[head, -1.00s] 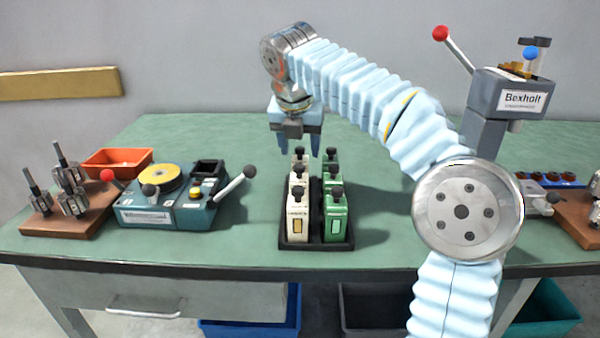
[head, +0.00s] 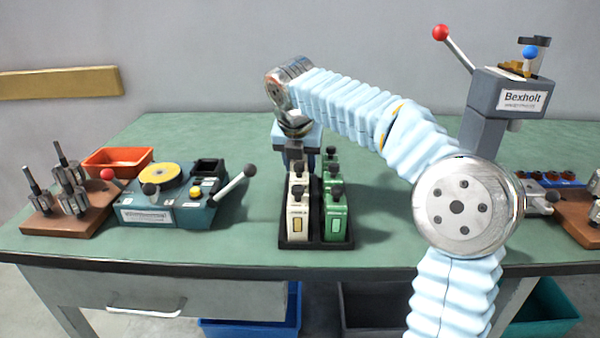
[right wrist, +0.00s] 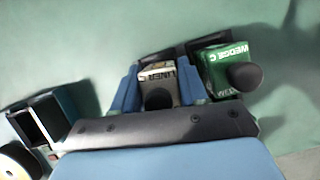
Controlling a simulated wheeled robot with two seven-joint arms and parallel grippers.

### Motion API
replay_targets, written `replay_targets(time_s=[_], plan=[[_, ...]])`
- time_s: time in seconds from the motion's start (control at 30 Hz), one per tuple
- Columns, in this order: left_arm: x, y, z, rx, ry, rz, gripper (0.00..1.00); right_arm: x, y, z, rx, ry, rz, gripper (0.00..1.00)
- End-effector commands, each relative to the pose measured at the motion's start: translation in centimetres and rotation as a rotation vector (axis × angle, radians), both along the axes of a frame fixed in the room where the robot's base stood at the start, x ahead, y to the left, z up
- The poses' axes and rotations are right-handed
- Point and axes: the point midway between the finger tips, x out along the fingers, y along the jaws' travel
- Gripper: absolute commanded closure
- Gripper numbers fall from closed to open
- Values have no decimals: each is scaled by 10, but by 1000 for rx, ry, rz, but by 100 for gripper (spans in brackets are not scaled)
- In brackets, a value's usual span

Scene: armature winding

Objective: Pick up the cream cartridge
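Cream cartridges (head: 297,219) with black knobs stand in a row on the left side of a black rack (head: 316,244) in the middle of the bench. Green cartridges (head: 336,217) stand in the row on the right. My right gripper (head: 302,162) is down at the rear of the rack. In the right wrist view its blue fingers (right wrist: 158,88) lie on either side of a cream cartridge (right wrist: 161,78) and appear closed against it. That cartridge is still in the rack, beside a green one (right wrist: 222,65). My left gripper is not in view.
A teal winding device (head: 160,205) with a yellow disc and levers stands left of the rack. An orange bin (head: 117,159) and a wooden block (head: 62,217) with metal armatures are farther left. A grey Bexholt machine (head: 500,95) stands at the back right. Bench around the rack is clear.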

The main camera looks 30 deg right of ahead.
Motion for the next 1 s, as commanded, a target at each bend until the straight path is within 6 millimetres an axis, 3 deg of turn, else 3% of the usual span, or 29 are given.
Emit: replay_targets(time_s=[0.37, 0.57, 0.8, 1.0], plan=[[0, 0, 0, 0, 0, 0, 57, 0, 0, 6, 0, -3, 1, 92], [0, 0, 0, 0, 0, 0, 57, 1, 1, 34, 1, -5, 1, 92], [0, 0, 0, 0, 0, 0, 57, 1, 1, 79, 2, -4, 1, 92], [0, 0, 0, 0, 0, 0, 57, 1, 0, 97, 0, -1, 1, 92]])
